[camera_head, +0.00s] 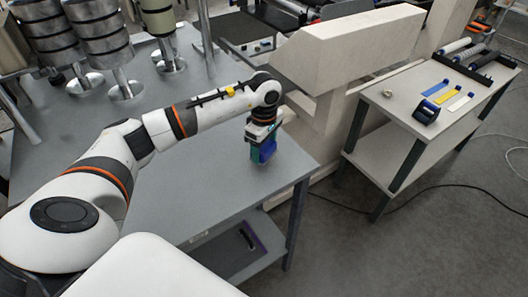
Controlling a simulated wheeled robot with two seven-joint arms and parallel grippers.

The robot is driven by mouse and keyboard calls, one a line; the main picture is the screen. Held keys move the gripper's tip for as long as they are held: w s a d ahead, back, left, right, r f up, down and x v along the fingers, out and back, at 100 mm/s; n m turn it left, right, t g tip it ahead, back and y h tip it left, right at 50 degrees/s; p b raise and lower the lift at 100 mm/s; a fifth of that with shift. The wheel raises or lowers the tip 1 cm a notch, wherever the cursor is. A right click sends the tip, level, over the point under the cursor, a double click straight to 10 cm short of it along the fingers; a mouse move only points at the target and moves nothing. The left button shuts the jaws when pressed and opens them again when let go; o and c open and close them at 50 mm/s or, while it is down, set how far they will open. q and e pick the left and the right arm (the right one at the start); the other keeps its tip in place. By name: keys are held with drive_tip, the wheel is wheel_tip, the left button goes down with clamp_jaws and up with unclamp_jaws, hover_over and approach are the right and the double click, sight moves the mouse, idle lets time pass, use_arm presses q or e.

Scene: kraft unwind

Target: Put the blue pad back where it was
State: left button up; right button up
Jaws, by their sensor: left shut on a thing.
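My left gripper (259,140) hangs pointing down over the front right part of the grey table (200,205). It is shut on a blue pad (267,151), which is held upright at or just above the tabletop; I cannot tell whether it touches. A teal patch shows beside the blue at the jaws, and the gripper partly hides the pad. My right gripper is not in view.
Metal cans on round stands (125,90) fill the table's back left. A beige machine (340,50) stands behind. A side table (400,105) at right holds blue (436,88), yellow (447,97) and white strips and a dark dispenser-like item (427,114). The table's front is clear.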

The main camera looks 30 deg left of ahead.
sight(264, 155)
use_arm(q)
wheel_tip(264, 155, down, 3)
drive_tip(key=shift+s+f+p, duration=0.1)
drive_tip(key=shift+p, duration=0.45)
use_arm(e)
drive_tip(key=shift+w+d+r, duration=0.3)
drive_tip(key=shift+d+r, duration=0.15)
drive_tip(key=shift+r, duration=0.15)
use_arm(q)
drive_tip(key=shift+f, duration=0.1)
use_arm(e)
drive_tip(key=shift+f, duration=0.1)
use_arm(q)
drive_tip(key=shift+f+b, duration=0.15)
drive_tip(key=shift+b, duration=0.15)
drive_tip(key=o, duration=0.9)
drive_tip(key=shift+o, duration=0.2)
